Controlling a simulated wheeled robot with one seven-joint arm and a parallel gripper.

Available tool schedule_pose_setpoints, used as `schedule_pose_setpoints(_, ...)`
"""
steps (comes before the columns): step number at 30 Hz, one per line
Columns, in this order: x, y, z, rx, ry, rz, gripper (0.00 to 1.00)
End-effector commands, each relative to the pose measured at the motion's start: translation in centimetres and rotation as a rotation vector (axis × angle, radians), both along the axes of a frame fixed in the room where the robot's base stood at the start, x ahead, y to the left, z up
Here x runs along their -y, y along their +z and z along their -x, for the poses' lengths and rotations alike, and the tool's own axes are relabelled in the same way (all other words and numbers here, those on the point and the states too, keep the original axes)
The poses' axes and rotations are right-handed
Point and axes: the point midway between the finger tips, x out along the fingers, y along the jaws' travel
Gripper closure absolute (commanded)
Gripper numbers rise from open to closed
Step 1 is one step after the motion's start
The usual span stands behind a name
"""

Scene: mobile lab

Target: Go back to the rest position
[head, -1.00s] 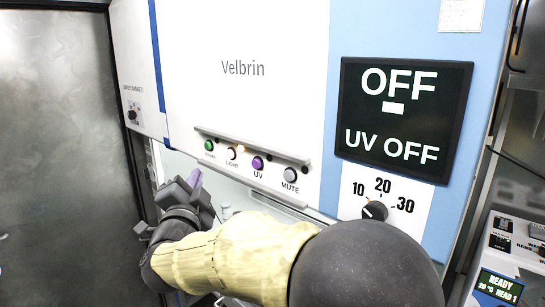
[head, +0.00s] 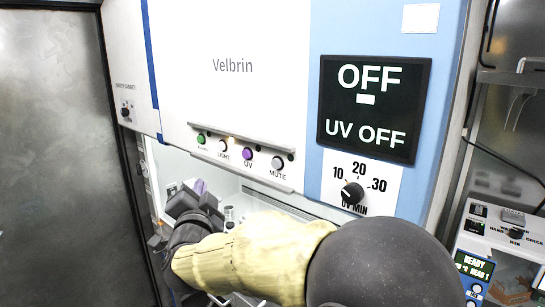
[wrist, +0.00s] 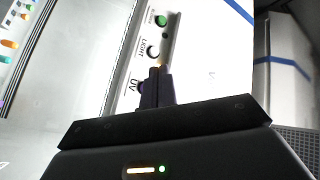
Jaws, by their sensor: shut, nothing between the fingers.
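My gripper (wrist: 157,78) is shut and empty in the wrist view, its fingers together in front of the button strip of the Velbrin cabinet (head: 232,100). In the head view my gripper (head: 195,196) is at lower left, just below the button strip (head: 240,157), partly hidden by my own arm. The strip has a green button (head: 201,139), a white LIGHT button (head: 223,145), a purple UV button (head: 247,154) and a grey MUTE button (head: 278,163). I cannot tell whether the fingers touch the strip. The display (head: 372,108) reads OFF and UV OFF.
A UV minutes dial (head: 352,193) sits below the display. The cabinet opening below the strip holds small items (head: 231,214). A device with a lit READY screen (head: 474,266) stands at right. A grey metal panel (head: 60,160) is at left.

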Motion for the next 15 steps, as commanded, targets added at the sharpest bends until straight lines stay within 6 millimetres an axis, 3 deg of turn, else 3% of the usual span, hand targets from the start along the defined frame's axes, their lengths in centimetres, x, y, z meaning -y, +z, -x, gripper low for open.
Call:
schedule_pose_setpoints(8,3.0,-4.3,-1.0,-0.128,0.079,0.191,1.0)
schedule_pose_setpoints(11,5.5,-7.2,-1.2,-0.217,0.112,0.296,1.0)
schedule_pose_setpoints(15,10.7,-12.6,-0.1,-0.4,0.168,0.471,1.0)
